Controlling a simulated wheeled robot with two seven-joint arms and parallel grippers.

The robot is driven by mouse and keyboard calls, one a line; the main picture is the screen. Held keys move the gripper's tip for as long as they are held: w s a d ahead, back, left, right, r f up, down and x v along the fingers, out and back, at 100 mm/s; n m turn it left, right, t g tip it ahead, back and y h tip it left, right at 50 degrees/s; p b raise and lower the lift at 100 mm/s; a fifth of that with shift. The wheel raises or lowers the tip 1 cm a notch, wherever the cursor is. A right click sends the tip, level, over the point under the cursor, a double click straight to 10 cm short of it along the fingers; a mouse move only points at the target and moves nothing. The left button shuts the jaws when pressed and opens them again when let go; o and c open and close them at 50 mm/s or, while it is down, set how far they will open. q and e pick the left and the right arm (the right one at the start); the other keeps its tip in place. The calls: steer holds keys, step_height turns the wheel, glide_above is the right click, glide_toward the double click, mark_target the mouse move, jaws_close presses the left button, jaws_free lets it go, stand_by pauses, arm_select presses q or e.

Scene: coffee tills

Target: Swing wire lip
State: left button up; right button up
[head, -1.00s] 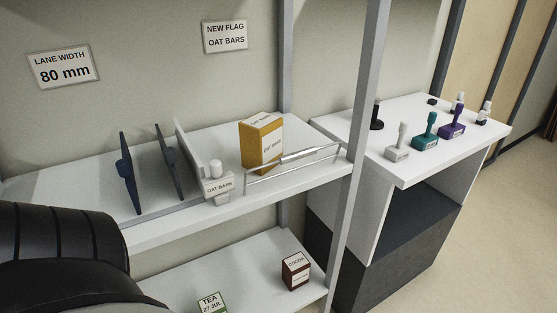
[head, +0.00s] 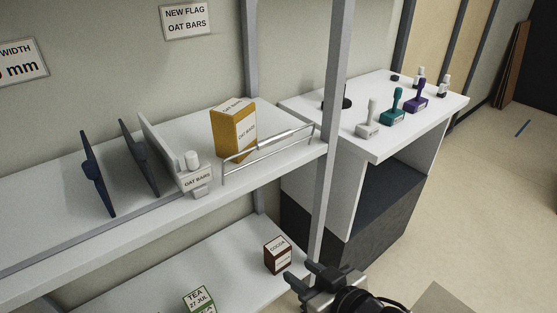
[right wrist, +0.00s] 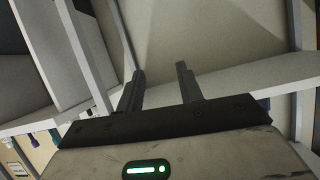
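The wire lip (head: 268,153) is a silvery wire rail at the front edge of the upper shelf, at its right end. It stands raised in front of the yellow oat bars box (head: 234,130). My right gripper (head: 304,278) is at the bottom of the head view, below and in front of the shelf, apart from the wire lip. In the right wrist view its two fingers (right wrist: 160,84) are spread with nothing between them. My left gripper is out of view.
A shelf post (head: 333,130) stands just right of the wire lip. A flag holder (head: 196,178) and dark dividers (head: 98,174) stand left of it. Cocoa (head: 277,255) and tea (head: 199,299) boxes are on the lower shelf. A side table (head: 375,150) holds several stamps.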

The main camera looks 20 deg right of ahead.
steer(key=w+d+r+n+t+y, duration=0.1)
steer(key=w+r, duration=0.2)
steer(key=r, duration=0.2)
steer(key=w+d+r+t, duration=0.1)
steer(key=w+r, duration=0.2)
steer(key=r, duration=0.3)
steer(key=t+y, duration=0.1)
steer(key=t, duration=0.1)
glide_toward(277, 141)
steer(key=w, duration=0.1)
steer(key=x, duration=0.7)
steer(key=shift+w+a, duration=0.2)
steer(key=shift+a, duration=0.05)
steer(key=shift+w, duration=0.15)
steer(key=shift+c, duration=0.6)
jaws_close()
steer(key=shift+c, duration=0.8)
jaws_free()
